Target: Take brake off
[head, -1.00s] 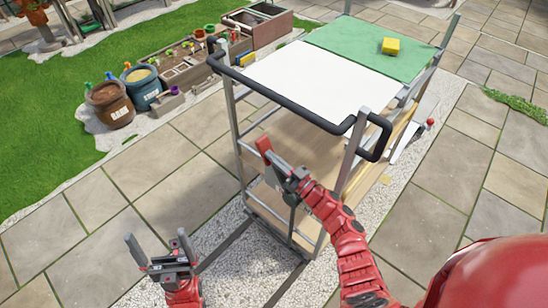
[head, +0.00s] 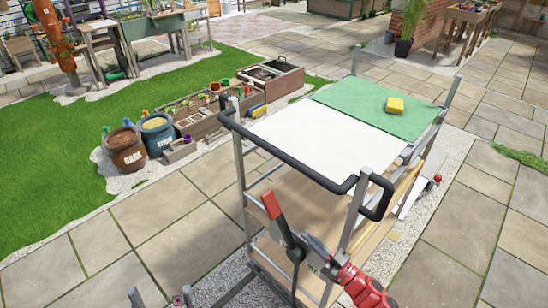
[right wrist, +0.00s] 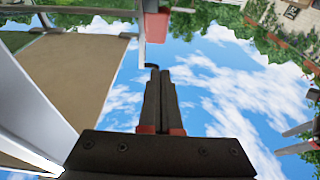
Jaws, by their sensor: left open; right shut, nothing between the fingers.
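The cart (head: 363,219) stands on the gravel strip with a black push handle (head: 283,152) at its near end. A lever with a red grip (head: 271,205) and a grey stem, apparently the brake lever, leans below the handle. The grip also shows in the right wrist view (right wrist: 156,26). My right gripper (head: 302,243) is shut and empty close beside the lever. In the right wrist view its closed fingertips (right wrist: 155,70) point toward the lever; contact is unclear. My left gripper (head: 161,296) is open and empty at the bottom edge, mostly cut off.
A white sheet (head: 325,136) and a green mat (head: 378,110) with a yellow sponge (head: 395,105) lie on the cart top. Brown (head: 125,150) and blue (head: 157,135) tubs and planters stand behind left. Paving is clear on both sides of the cart.

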